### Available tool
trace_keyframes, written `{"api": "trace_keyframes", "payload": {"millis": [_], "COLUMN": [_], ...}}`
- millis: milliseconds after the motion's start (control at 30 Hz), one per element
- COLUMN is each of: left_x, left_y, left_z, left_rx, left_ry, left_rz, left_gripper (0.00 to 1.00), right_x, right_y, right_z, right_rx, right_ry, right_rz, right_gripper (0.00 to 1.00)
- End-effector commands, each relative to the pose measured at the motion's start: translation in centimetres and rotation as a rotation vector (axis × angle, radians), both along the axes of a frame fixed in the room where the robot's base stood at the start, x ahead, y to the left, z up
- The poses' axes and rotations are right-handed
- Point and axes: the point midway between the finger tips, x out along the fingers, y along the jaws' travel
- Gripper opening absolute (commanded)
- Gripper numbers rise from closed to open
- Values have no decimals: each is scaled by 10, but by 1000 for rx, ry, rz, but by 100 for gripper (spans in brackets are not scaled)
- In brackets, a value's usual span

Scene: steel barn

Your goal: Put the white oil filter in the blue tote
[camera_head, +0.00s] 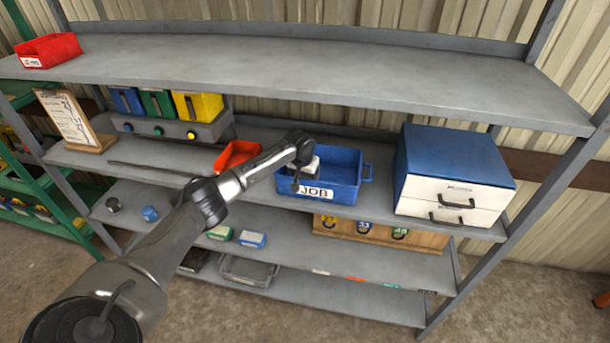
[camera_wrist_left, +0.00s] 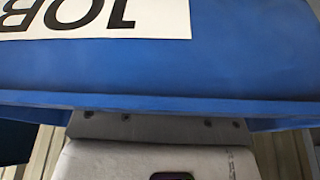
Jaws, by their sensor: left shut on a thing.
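The blue tote (camera_head: 345,195), with a JOB label on its front, stands on the middle shelf. In the left wrist view its blue wall (camera_wrist_left: 200,75) fills the upper part, with the label upside down. My left gripper (camera_head: 303,158) is at the left part of the tote, over its opening, shut on a white thing, apparently the white oil filter (camera_head: 310,168). The gripper and tote wall partly hide it, and I cannot tell whether it touches the tote floor. My right gripper is not in view.
A red bin (camera_head: 236,154) stands left of the tote, and a blue-topped white drawer box (camera_head: 455,180) stands to its right. The top shelf (camera_head: 330,65) overhangs behind and above. A blue round thing (camera_head: 149,214) and a dark one (camera_head: 113,205) sit on the lower shelf.

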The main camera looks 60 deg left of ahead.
Motion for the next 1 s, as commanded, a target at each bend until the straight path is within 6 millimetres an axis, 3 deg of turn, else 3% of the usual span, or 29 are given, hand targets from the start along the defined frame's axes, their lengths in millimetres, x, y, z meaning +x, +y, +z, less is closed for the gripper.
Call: {"api": "trace_keyframes", "payload": {"millis": [100,133,400,733,1000], "left_x": [0,0,0,-1,-10], "left_y": [0,0,0,0,-6], "left_z": [-1,-2,-2,5,48], "left_rx": [0,0,0,0,2], "left_ry": [-2,0,0,-1,-3], "left_rz": [1,0,0,1,0], "left_gripper": [41,72,96,96,96], "right_x": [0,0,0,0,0], "right_y": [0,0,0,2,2], "right_z": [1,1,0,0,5], "right_rx": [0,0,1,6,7], "right_ry": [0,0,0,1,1], "right_rz": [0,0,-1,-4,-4], "right_gripper": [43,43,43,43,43]}}
